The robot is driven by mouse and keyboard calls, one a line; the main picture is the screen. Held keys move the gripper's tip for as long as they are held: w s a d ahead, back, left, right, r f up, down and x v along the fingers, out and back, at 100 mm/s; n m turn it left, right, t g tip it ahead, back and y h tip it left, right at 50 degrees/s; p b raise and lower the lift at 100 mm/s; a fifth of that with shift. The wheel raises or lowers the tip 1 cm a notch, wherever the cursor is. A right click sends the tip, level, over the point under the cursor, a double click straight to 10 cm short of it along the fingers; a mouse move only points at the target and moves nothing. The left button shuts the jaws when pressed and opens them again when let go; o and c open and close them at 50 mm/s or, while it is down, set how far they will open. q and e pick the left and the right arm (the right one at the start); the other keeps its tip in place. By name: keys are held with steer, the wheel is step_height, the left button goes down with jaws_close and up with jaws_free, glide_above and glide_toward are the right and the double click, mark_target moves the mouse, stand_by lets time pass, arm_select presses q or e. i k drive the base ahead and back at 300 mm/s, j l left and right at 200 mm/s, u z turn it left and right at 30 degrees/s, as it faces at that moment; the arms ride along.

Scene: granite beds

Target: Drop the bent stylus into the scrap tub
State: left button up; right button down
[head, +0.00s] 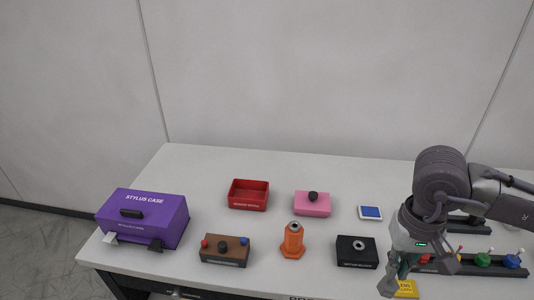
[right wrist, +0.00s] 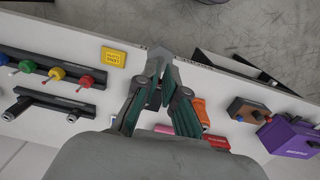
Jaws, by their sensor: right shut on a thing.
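My right gripper (head: 393,287) is low over the table's front edge, beside a yellow card. In the right wrist view its fingers (right wrist: 160,62) come together at the tips. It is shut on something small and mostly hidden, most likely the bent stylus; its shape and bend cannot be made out. No tub marked as scrap can be read in either view. A red open tray (head: 248,194) with a label too small to read stands at the table's middle left. My left gripper is not in view.
A purple stylus case (head: 145,215), brown block (head: 225,250), orange holder (head: 292,240), pink block (head: 312,203) and black block (head: 357,251) stand on the table. A rack with coloured knobs (head: 483,260) is right of my gripper. The yellow card (right wrist: 113,57) lies near the edge.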

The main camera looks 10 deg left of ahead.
mark_target(249, 195)
steer(key=u, duration=1.1)
steer(key=i+l+u, duration=0.35)
steer(key=l, duration=0.2)
steer(key=l+u, duration=0.2)
steer(key=i+l, duration=0.05)
steer(key=l, duration=0.05)
